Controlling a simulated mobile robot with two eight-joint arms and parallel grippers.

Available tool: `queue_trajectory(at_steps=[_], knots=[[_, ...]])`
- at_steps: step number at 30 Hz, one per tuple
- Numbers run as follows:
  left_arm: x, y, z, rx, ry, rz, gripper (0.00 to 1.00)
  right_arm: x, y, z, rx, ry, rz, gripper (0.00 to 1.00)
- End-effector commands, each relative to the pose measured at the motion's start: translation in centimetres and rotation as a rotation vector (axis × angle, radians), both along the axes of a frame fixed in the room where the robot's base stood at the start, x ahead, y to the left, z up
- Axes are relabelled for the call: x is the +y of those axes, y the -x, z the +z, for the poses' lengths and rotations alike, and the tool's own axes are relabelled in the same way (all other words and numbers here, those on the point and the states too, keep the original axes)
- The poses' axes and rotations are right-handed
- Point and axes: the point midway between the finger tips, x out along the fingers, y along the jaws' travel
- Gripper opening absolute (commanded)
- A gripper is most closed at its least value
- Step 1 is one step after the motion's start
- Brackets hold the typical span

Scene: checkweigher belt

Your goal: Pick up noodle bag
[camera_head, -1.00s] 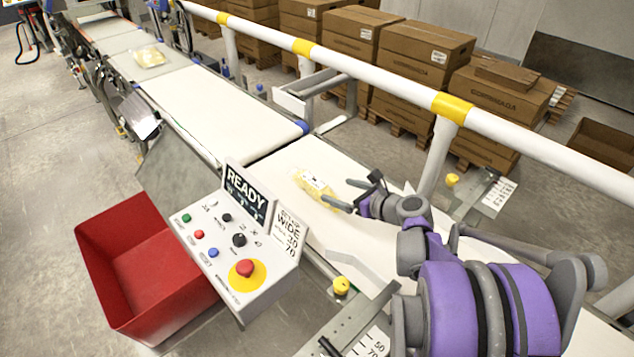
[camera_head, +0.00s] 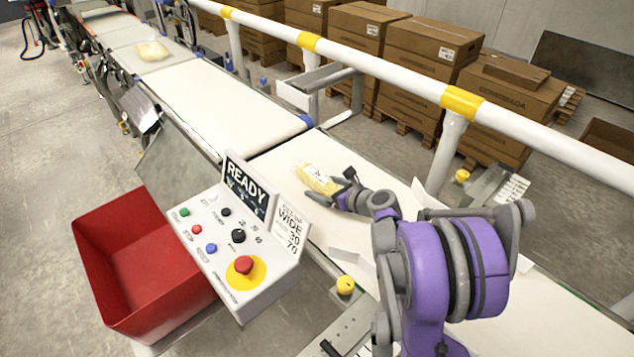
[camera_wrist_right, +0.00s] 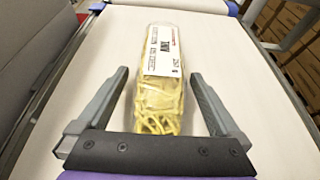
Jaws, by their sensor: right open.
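The noodle bag (camera_head: 318,179), clear with yellow noodles and a white label, lies on the near white belt (camera_head: 290,158). My right gripper (camera_head: 328,190) is open at the bag's near end. In the right wrist view the noodle bag (camera_wrist_right: 160,85) lies lengthwise between the two open fingers of the right gripper (camera_wrist_right: 160,90), with a gap on each side. The bag's far part extends beyond the fingertips. My left gripper is not in view.
A control box (camera_head: 235,245) with a READY screen and a red bin (camera_head: 135,255) stand left of the belt. A white rail (camera_head: 400,78) runs along the far side, with stacked cartons (camera_head: 425,70) behind it. Another yellow bag (camera_head: 152,50) lies further up the line.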

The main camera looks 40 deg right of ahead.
Motion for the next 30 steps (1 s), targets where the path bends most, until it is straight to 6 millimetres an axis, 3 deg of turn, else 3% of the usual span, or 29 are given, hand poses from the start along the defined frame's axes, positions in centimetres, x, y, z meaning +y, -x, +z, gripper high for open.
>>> queue_trajectory(at_steps=[3, 10, 27, 30], knots=[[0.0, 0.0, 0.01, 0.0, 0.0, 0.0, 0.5, 0.13, -0.93, -0.37, 0.0, -0.001, 0.002, 1.0], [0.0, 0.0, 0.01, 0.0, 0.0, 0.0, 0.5, 0.09, -1.03, -0.42, 0.0, 0.0, 0.0, 1.0], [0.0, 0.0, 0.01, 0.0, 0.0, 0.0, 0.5, 0.08, -1.0, -0.4, 0.0, 0.0, 0.0, 0.0], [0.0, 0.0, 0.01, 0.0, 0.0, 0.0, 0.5, 0.07, -0.99, -0.37, -0.001, 0.0, 0.0, 0.0]])
